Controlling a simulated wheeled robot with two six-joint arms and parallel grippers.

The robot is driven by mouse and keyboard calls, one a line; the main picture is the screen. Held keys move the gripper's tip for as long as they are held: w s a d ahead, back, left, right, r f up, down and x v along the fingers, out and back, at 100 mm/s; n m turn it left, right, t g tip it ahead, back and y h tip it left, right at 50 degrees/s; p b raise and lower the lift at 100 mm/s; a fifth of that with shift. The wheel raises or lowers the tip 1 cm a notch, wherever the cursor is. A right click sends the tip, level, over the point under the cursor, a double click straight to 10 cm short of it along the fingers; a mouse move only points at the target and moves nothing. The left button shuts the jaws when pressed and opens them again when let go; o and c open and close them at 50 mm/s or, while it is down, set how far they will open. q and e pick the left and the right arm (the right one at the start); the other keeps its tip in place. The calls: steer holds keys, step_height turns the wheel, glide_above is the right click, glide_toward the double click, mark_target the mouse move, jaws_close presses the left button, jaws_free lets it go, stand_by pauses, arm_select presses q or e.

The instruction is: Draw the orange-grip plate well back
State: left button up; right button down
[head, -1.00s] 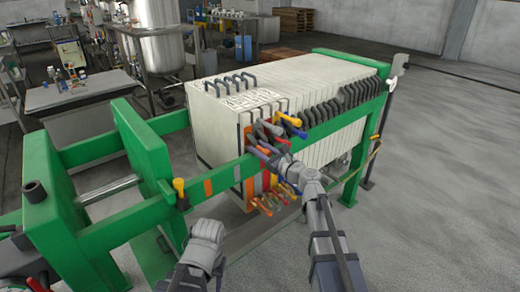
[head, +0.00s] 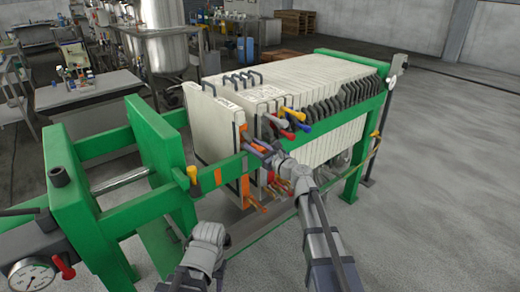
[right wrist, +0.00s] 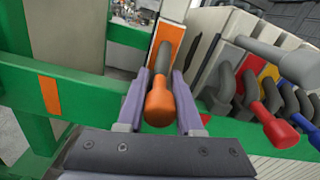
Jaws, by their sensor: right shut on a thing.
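The orange-grip plate (head: 213,128) is a pale slab at the front of the plate pack (head: 315,95), upright, with a gap between it and the other plates. Its orange grip (right wrist: 160,106) shows between the two fingers of my right gripper (right wrist: 158,98) in the right wrist view. My right gripper (head: 262,148) is shut on this grip at the near green rail. The fingers partly cover the grip in the head view. My left gripper (head: 207,238) hangs low in front of the press, apart from the plates; its jaws cannot be made out.
The green end plate (head: 160,150) stands to the left, with open space before the orange-grip plate. The near green rail (head: 345,118) runs beside the grips. Red (right wrist: 278,128), blue (right wrist: 302,122) and yellow grips stay on the pack to the right. A gauge (head: 33,276) is at lower left.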

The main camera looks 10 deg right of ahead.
arm_select(q)
steer(key=shift+s+a, duration=0.2)
steer(key=shift+s, duration=0.25)
arm_select(e)
steer(key=s+a, duration=0.8)
steer(key=a, duration=0.5)
steer(key=shift+a, duration=0.25)
steer(key=c, duration=0.6)
jaws_free()
steer(key=shift+w, duration=0.1)
steer(key=shift+d, duration=0.15)
steer(key=v, duration=0.7)
steer(key=shift+s+d, duration=0.1)
steer(key=shift+s, duration=0.25)
